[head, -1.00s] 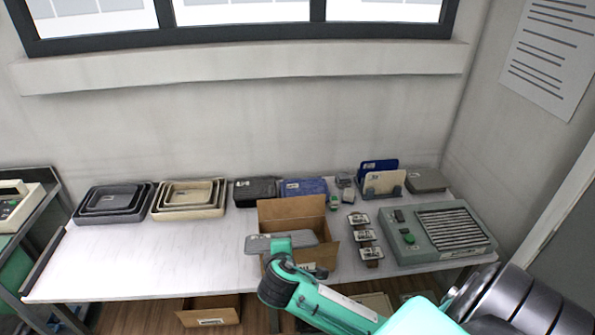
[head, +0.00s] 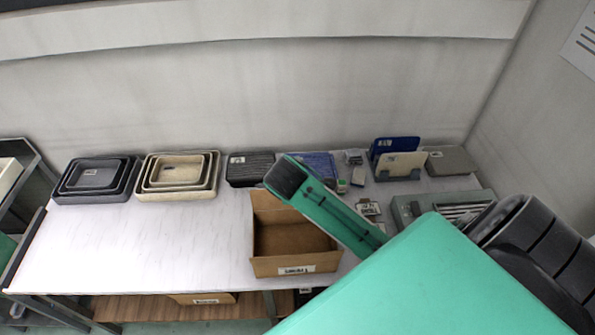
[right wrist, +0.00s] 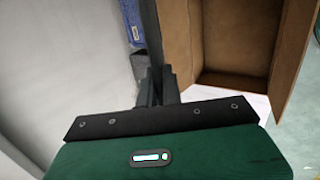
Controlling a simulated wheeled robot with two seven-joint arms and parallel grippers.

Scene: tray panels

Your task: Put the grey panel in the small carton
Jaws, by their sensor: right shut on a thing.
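The small carton (head: 265,262) stands open on the front edge of the white table, with a label on its front; its inside looks empty where I can see it. It also shows at the upper right of the right wrist view (right wrist: 187,45). My right arm reaches over its right side in the head view. My right gripper (right wrist: 157,88) is shut on a thin dark grey piece seen edge-on, which I take to be the grey panel (right wrist: 149,35). They are beside the carton in the right wrist view. My right fingertips are not clear in the head view. My left gripper is not in view.
Nested grey trays (head: 92,197) and nested cream trays (head: 178,194) stand at the back left. A black tray (head: 250,170), a blue tray (head: 320,163) and a rack holding upright panels (head: 400,165) line the back. The left table top is clear.

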